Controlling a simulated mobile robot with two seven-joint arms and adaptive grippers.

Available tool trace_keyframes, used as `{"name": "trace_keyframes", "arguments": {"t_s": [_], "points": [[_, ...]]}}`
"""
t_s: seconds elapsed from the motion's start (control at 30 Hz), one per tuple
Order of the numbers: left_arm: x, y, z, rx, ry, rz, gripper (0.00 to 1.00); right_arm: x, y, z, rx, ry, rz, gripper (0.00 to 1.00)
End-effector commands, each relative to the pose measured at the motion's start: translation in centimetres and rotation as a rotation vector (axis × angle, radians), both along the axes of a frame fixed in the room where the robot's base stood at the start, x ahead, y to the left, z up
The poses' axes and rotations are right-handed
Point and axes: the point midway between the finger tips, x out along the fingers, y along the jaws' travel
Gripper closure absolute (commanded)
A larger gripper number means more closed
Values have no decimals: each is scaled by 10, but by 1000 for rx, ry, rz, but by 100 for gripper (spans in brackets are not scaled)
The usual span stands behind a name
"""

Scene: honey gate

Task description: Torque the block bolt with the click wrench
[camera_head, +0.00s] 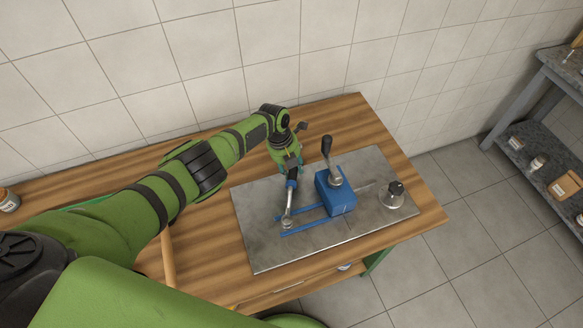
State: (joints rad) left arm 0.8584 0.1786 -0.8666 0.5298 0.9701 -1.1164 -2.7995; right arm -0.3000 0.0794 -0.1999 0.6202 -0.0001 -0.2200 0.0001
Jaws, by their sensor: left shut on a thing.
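My left gripper (289,170) is shut on the dark and blue handle of the click wrench (290,196). The wrench's silver shaft points toward the near side, and its head is down at the left end of two blue strips (308,225) on the metal plate. I cannot tell whether the head sits on a bolt. The blue block (336,197) stands on the plate to the right of the wrench, with a silver round part and a black-handled lever (327,150) on top. No block bolt can be made out clearly. My right gripper is not in view.
The metal plate (262,249) lies on a wooden bench (347,112) against a tiled wall. A silver round piece with a dark top (392,197) stands at the plate's right. A jar (8,200) is at far left. A shelf unit (557,150) stands at far right.

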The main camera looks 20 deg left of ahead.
Motion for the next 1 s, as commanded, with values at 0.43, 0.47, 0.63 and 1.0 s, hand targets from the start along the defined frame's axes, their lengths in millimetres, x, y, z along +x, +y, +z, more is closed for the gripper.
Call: {"name": "trace_keyframes", "arguments": {"t_s": [0.43, 0.47, 0.63, 1.0], "points": [[2, 0, 13, -2, -5, 1, 100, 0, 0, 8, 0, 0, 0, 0], [2, 0, 14, -2, -5, 1, 100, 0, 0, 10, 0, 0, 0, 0], [2, 0, 25, -2, -7, 0, 100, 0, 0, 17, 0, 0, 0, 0], [3, 0, 44, -3, -8, 0, 100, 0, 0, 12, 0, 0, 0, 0]]}}
